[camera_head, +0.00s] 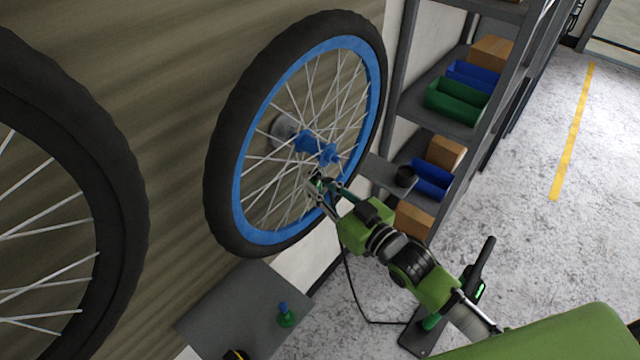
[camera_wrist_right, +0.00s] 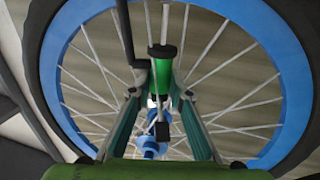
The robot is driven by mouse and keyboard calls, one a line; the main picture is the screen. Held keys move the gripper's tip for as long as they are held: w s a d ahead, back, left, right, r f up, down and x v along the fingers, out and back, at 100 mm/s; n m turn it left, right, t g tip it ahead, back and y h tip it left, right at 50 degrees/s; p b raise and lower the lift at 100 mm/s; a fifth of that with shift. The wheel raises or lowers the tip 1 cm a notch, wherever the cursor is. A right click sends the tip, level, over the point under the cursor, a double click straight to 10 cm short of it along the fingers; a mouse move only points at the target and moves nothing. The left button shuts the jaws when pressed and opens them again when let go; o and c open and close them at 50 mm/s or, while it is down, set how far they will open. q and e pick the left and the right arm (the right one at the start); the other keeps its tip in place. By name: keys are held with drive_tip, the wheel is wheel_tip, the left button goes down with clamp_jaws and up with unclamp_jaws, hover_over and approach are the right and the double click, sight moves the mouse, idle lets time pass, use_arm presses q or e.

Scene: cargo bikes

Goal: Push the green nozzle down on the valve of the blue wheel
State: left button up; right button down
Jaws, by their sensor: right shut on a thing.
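The blue wheel (camera_head: 233,190), with a blue rim and black tire, is mounted upright against the wall. In the wrist view its rim (camera_wrist_right: 262,28) arches around my gripper. My right gripper (camera_head: 323,186) is in front of the wheel's lower spokes, below the blue hub (camera_head: 318,148). It is shut on the green nozzle, a green cylinder with black ends, clear in the wrist view (camera_wrist_right: 163,78) between the fingers. The nozzle stands apart from the rim in the wrist view. I cannot make out the valve. My left gripper is not in view.
A black hose (camera_head: 350,285) hangs from the nozzle to a pump (camera_head: 474,275) on the floor. A grey table (camera_head: 225,300) holds a green bottle (camera_head: 286,319). Another wheel (camera_head: 115,180) stands at left. A shelf (camera_head: 400,110) with bins is behind at right.

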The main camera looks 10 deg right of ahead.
drive_tip(key=shift+f, duration=0.5)
idle(0.8)
drive_tip(key=c, duration=1.8)
unclamp_jaws()
drive_tip(key=shift+o, duration=0.6)
drive_tip(key=shift+s, duration=0.1)
drive_tip(key=shift+p+v, duration=0.35)
drive_tip(key=shift+v, duration=0.75)
drive_tip(key=p+v, duration=0.2)
drive_tip(key=v, duration=0.5)
drive_tip(key=shift+s+d+p, duration=0.15)
drive_tip(key=shift+s+p, duration=0.15)
drive_tip(key=shift+p, duration=0.1)
